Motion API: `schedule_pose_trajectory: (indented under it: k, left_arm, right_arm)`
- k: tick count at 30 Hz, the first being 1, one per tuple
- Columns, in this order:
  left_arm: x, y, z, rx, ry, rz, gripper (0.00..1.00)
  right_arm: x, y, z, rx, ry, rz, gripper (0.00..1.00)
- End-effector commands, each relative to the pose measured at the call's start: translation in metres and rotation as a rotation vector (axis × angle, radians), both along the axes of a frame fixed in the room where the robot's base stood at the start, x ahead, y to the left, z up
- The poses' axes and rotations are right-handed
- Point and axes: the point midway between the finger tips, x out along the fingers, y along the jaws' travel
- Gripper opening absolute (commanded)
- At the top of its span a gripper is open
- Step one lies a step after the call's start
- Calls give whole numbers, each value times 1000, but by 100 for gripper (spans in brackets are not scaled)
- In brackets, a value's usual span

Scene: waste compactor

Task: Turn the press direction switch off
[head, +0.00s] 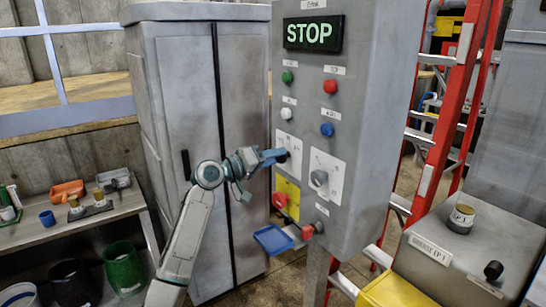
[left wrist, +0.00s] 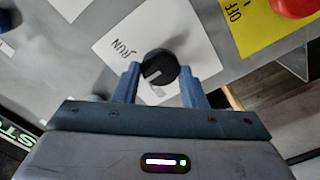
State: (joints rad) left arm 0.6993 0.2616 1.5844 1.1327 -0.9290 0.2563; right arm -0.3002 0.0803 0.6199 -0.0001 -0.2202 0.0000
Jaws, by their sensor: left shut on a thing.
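A grey control panel (head: 352,60) stands in the middle of the head view. Its left white plate (head: 290,172) carries a black rotary knob, largely hidden there by my left gripper (head: 280,156). In the left wrist view the black knob (left wrist: 160,66) sits on a white plate (left wrist: 108,45) with lettering that looks like "RUN". My left gripper (left wrist: 160,80) is shut on this knob, one blue finger on each side. A light pointer mark shows on the knob's face. A second white plate with a grey knob (head: 319,178) is to the right. My right gripper is not in view.
The lit display (head: 314,34) reads STOP. Coloured buttons, including a red one (head: 330,86), sit above. A yellow plate with a red button (head: 280,200) is just below my gripper. A blue tray (head: 272,239) juts out lower down. A grey cabinet (head: 190,80) stands behind.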

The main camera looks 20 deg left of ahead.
Motion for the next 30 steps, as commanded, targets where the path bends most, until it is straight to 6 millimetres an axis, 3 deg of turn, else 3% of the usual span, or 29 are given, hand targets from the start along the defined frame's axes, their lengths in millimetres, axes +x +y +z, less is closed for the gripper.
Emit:
schedule_pose_trajectory:
  k: [10,11,14,23,30]
  left_arm:
    - [0,0,1,-2,-1,1,15]
    - [0,0,1,-2,-1,1,42]
    - [0,0,1,-2,0,0,59]
    - [-1,1,0,0,-1,1,59]
    - [-27,23,-5,5,-2,3,59]
  right_arm:
    - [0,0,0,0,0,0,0]
    - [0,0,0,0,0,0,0]
    - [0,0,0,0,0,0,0]
    - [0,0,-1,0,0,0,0]
    - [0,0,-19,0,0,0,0]
